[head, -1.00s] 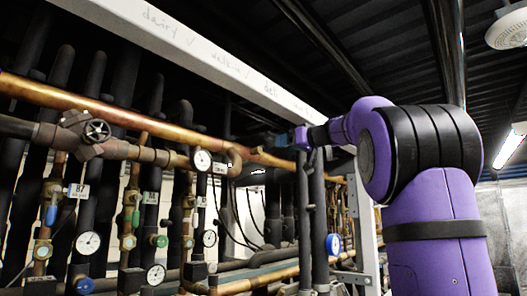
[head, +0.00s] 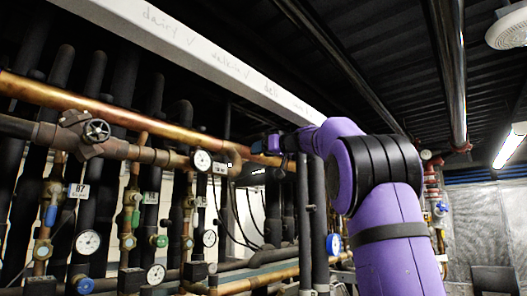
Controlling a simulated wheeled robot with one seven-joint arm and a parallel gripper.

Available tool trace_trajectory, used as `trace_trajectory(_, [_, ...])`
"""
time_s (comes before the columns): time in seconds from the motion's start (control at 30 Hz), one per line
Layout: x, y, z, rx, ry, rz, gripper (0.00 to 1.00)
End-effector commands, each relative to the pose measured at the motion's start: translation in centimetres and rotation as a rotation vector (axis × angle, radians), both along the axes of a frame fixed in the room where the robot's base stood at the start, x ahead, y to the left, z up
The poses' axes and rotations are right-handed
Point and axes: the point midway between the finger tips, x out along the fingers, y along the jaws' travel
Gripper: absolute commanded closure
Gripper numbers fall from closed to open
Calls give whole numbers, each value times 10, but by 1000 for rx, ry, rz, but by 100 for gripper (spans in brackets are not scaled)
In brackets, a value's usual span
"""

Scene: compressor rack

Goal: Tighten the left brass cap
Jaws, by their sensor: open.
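Several brass-coloured fittings sit on the vertical pipes at the left of the head view. The leftmost brass fitting (head: 42,250) is low on a pipe, and another brass fitting (head: 128,242) is to its right. I cannot tell which part is the left brass cap. My gripper (head: 259,143) is small and dark with some blue, in front of or beside the long copper pipe, right of the upper gauge. It is open, and I see nothing held in it. It is well to the right of these fittings, and its fingertips are hard to make out.
A long copper pipe (head: 120,109) runs across the rack. A white beam (head: 190,50) crosses above. Black vertical pipes (head: 318,220) stand just left of my arm.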

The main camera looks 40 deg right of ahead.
Motion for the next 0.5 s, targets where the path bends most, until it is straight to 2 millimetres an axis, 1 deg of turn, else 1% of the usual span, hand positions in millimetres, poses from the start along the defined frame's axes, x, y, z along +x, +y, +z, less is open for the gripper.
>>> trace_trajectory(0.03, [0,0,0,0,0,0,44])
trace_trajectory(0.07, [0,0,0,0,0,0,51])
trace_trajectory(0.1, [0,0,0,0,0,0,60])
trace_trajectory(0.17, [0,0,0,0,0,0,74])
trace_trajectory(0.2, [0,0,0,0,0,0,83])
trace_trajectory(0.23, [0,0,0,0,0,0,90])
trace_trajectory(0.27, [0,0,0,0,0,0,93])
trace_trajectory(0.5, [0,0,0,14,3,0,93])
